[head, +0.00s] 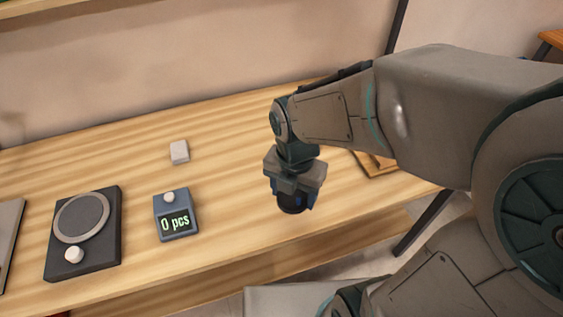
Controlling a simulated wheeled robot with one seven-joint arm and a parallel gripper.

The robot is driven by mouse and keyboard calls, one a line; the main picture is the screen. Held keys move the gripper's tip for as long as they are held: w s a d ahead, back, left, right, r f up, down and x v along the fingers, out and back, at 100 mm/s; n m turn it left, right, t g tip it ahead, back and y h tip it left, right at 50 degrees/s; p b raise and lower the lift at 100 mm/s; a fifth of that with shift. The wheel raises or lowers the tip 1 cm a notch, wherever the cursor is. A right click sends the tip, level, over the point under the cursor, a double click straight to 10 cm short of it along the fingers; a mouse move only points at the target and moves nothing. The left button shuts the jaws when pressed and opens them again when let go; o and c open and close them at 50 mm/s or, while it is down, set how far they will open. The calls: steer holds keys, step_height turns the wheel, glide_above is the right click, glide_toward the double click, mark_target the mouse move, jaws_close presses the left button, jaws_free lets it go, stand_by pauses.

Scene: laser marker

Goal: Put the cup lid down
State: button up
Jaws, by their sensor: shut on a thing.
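My gripper (293,205) points down near the front edge of the table, right of the middle of the head view. It is shut on a small dark rounded thing, the cup lid (292,202), which shows between the blue fingertips. The fingers and wrist hide most of the lid. I cannot tell whether it touches the tabletop. No cup is in view.
On the wooden table (235,130) stand a blue-grey counter (176,214) reading "0 pcs", a black device with a round plate (84,232), and a small pale block (180,151). A wooden tray (378,166) is partly behind my arm. Tabletop between counter and gripper is clear.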

steer(key=w+f, duration=0.2)
steer(key=w, duration=0.1)
steer(key=w+a+f, duration=0.1)
steer(key=w+f, duration=0.1)
steer(key=w, duration=0.2)
steer(key=w+f, duration=0.2)
steer(key=w, duration=0.1)
steer(key=shift+w+a+f, duration=0.15)
steer(key=shift+a, duration=0.2)
steer(key=shift+f+b, duration=0.3)
steer(key=shift+f, duration=1.7)
steer(key=shift+f, duration=0.1)
steer(key=shift+f, duration=0.15)
steer(key=o, duration=0.9)
steer(key=shift+o, duration=0.2)
steer(key=shift+r, duration=0.2)
